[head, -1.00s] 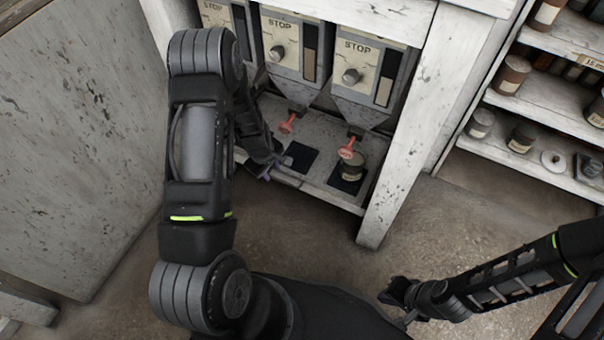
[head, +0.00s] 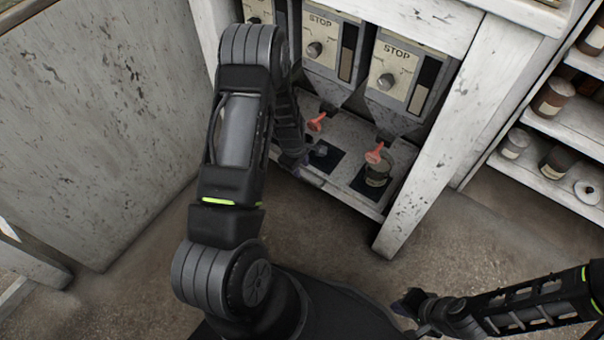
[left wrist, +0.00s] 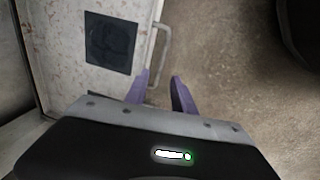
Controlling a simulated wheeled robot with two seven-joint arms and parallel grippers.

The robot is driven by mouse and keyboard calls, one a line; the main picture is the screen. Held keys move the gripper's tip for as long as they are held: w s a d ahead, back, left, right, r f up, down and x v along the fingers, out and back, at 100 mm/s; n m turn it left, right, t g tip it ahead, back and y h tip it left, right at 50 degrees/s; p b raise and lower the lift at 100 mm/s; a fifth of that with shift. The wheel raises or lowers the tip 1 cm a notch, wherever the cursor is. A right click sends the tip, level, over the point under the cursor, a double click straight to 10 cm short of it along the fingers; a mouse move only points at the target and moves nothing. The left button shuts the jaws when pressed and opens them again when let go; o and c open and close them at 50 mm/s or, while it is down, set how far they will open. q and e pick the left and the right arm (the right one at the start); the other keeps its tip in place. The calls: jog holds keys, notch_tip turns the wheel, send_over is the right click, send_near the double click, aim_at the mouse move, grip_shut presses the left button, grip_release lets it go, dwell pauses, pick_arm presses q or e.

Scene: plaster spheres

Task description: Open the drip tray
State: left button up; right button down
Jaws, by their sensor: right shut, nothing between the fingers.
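The drip tray (head: 345,187) is the pale, speckled shelf under the dispensers, with dark square pads on it. In the left wrist view the tray (left wrist: 65,75) shows one dark pad (left wrist: 110,42) and a thin bar handle (left wrist: 164,38) along its front edge. My left gripper (left wrist: 161,80) is open, its purple fingers at the near end of the handle, seemingly one on each side; contact cannot be told. In the head view my left gripper (head: 292,166) is at the tray's front edge, partly hidden by my arm. My right gripper (head: 404,303) is shut and empty, low over the floor.
Dispensers (head: 400,75) marked STOP with red levers (head: 374,154) stand above the tray. A jar (head: 378,170) stands on the right pad. A white post (head: 430,165) borders the tray at right. Shelves with jars (head: 553,98) are farther right. The floor in front is clear.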

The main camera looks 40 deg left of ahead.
pick_arm(q)
jog(key=f, duration=0.2)
jog(key=f+b, duration=0.1)
jog(key=w+f, duration=0.1)
jog(key=f, duration=0.1)
jog(key=shift+f, duration=0.3)
jog(key=shift+c, duration=0.5)
grip_shut()
dwell(0.6)
